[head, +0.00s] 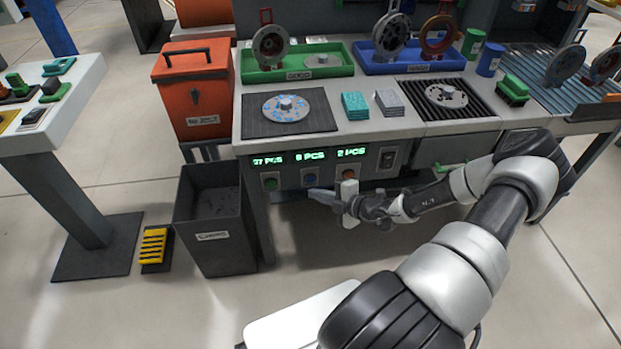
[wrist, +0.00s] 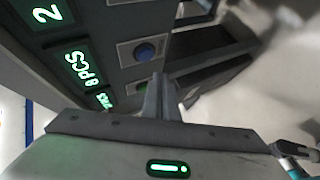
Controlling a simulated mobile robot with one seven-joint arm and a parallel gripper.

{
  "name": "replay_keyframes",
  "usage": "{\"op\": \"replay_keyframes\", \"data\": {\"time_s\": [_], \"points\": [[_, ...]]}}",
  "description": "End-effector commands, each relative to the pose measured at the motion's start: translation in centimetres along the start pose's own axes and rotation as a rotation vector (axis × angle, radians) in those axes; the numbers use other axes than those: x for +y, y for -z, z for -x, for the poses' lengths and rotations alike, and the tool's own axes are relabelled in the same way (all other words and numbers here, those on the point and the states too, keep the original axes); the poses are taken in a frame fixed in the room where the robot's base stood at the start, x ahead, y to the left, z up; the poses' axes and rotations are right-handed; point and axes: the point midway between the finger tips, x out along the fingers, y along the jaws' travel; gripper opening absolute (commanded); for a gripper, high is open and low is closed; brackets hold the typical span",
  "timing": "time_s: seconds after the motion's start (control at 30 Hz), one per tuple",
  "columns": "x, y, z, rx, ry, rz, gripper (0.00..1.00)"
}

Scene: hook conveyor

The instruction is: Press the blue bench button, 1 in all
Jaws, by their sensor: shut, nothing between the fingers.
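The blue bench button (head: 309,178) sits on a grey square plate on the bench's front panel, under the middle green display. It also shows in the wrist view (wrist: 146,52), just beyond my fingertips. My gripper (head: 313,192) is shut and empty, its fingers pointing left in the head view, close in front of and a little below the blue button. In the wrist view my closed fingers (wrist: 158,80) end short of the button in the picture. I cannot tell the exact gap, but no contact shows.
A green button (head: 270,183) is left of the blue one, and an orange button (head: 348,174) is right, partly behind my gripper. A switch (head: 387,158) is further right. A dark bin (head: 215,235) stands on the floor to the left. Coloured trays with discs stand on the bench.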

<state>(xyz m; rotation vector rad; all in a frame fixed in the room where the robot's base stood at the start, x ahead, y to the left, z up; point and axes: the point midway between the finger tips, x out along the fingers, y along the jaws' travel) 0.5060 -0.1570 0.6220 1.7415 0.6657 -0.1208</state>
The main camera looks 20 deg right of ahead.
Motion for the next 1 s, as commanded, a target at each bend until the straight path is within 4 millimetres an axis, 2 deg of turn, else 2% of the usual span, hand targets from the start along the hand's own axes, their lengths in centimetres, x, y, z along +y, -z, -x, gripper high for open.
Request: {"op": "replay_keyframes", "data": {"time_s": [0.3, 1.0], "points": [[-1.3, 1.5, 2.1, 0.000, 0.001, 0.000, 0.00], [-1.5, 1.6, 2.1, 0.000, 0.000, 0.001, 0.00]]}}
